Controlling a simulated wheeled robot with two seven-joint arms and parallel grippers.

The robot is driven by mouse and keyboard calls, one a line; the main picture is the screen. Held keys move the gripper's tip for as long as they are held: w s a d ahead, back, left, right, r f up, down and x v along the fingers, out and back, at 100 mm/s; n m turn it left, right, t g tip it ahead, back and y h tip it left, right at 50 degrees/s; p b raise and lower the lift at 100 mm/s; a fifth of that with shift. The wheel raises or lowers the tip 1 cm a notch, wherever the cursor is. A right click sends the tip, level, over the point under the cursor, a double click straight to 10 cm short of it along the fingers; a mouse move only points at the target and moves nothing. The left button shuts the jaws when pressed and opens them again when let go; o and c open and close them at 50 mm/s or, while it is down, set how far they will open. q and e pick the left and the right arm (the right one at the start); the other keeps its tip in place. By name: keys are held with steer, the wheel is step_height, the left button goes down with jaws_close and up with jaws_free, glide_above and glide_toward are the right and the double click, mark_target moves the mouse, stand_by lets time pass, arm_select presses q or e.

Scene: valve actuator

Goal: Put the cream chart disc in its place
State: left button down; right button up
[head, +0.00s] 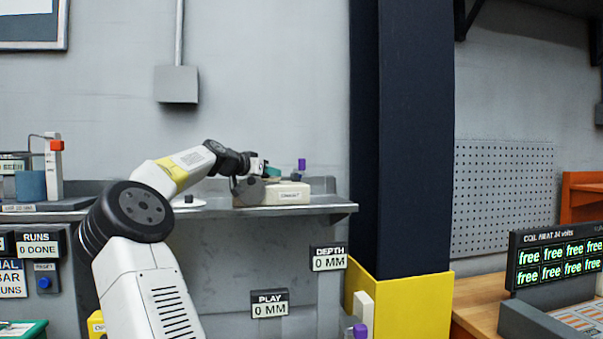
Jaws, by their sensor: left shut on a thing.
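A pale, flat disc (190,204) with a dark knob at its middle lies on the grey shelf, partly behind my left arm. I cannot tell if it is the cream chart disc. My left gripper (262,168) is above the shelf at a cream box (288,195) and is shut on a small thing. A teal piece (272,171) shows at its fingertips, but I cannot make out clearly what is held. A rounded grey part (247,188) stands just below the gripper, in front of the box. My right gripper is not in view.
A purple-topped item (301,166) stands at the box's right. The grey shelf (335,209) ends just right of the box, near a dark column (415,140). DEPTH (328,259) and PLAY (269,304) signs reading 0 MM are below. A red-topped fixture (54,165) stands at left.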

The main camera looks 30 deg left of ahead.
arm_select(q)
steer(key=shift+f, duration=0.7)
steer(key=c, duration=1.2)
jaws_free()
steer(key=shift+a+f, duration=0.1)
steer(key=shift+f, duration=0.1)
steer(key=shift+c, duration=0.2)
steer(key=shift+r, duration=0.25)
steer(key=v, duration=0.4)
steer(key=r+v, duration=0.1)
steer(key=v, duration=0.7)
steer(key=shift+r, duration=0.3)
